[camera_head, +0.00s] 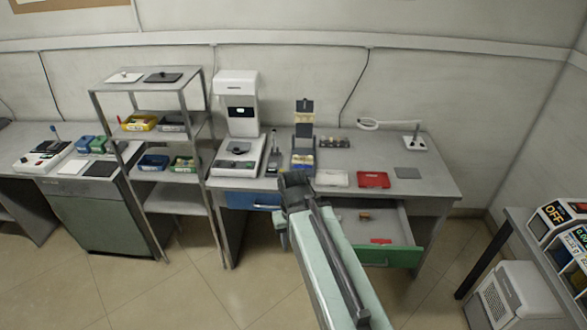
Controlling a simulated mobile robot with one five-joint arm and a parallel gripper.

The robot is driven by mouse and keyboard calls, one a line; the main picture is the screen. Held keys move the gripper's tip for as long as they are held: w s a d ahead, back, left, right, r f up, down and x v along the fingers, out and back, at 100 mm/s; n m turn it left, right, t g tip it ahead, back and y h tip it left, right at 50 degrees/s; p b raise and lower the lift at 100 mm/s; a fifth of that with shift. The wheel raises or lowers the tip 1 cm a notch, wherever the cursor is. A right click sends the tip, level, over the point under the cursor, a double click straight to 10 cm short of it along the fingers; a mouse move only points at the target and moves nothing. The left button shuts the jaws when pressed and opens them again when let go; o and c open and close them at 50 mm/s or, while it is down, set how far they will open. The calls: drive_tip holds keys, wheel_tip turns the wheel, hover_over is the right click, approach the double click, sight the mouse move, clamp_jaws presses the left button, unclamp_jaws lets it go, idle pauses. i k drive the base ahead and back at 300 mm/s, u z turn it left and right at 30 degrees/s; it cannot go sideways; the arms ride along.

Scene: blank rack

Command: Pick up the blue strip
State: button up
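I cannot make out a separate blue strip for certain. Small coloured pieces lie in a yellow bin (139,123) on the rack's middle shelf and in a blue bin (153,162) on the shelf below, too small to tell apart. My gripper (294,180) is at the end of my arm, in front of the middle of the desk. It is seen from behind, its fingers are hard to see, and nothing shows in it.
A grey metal rack (94,92) stands left of the desk (438,184). The desk's green-fronted drawer (402,257) is pulled out, with a red strip (380,241) inside. A blue drawer front (252,200) is shut. A white cabinet (517,295) stands right; the floor between is clear.

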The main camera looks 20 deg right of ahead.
sight(302, 167)
drive_tip(key=u, duration=1)
drive_tip(key=i, duration=2.5)
drive_tip(key=u, duration=2.85)
drive_tip(key=i, duration=0.55)
drive_tip(key=z, duration=2.4)
